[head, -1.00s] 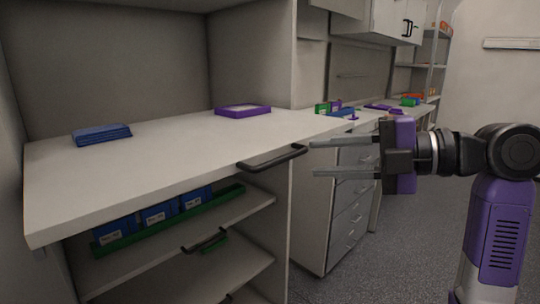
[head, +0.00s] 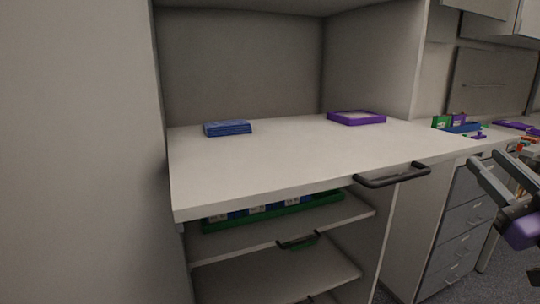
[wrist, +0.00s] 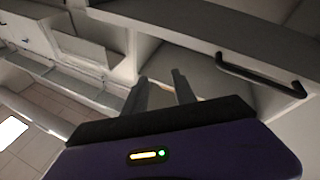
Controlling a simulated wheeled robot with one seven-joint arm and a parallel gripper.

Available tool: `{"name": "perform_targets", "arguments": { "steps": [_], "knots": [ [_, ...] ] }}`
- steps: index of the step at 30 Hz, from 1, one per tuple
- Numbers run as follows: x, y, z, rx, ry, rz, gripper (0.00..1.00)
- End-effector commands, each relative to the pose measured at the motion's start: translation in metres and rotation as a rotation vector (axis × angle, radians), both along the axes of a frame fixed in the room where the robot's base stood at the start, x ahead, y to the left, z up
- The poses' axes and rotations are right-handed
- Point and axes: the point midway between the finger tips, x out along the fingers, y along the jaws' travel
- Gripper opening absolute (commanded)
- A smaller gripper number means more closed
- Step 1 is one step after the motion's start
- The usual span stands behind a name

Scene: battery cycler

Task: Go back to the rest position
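My gripper (head: 490,177) is at the right edge of the head view, beside the cabinet and right of the black shelf handle (head: 392,176). Its two grey fingers are apart with nothing between them. In the wrist view my gripper (wrist: 160,88) also shows two spread, empty fingers, with the black handle (wrist: 262,75) off to the right and apart from them. Most of my arm is outside the head view.
The pulled-out shelf (head: 290,165) carries a blue stack (head: 227,128) and a purple-rimmed tray (head: 356,118). Below, a green rack (head: 270,212) holds several blue boxes. A drawer unit (head: 465,215) and a counter with small coloured items stand at right.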

Motion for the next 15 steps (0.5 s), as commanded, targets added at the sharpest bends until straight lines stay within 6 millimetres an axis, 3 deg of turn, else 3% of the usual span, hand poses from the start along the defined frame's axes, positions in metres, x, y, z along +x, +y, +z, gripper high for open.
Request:
{"name": "perform_targets", "arguments": {
  "steps": [1,8,15],
  "knots": [
    [-0.003,0.001,-0.017,0.072,0.003,-0.021,0.33],
    [-0.034,0.008,-0.082,0.316,-0.014,-0.114,0.33],
    [-0.084,0.039,-0.140,0.455,-0.003,-0.167,0.33]
  ]
}}
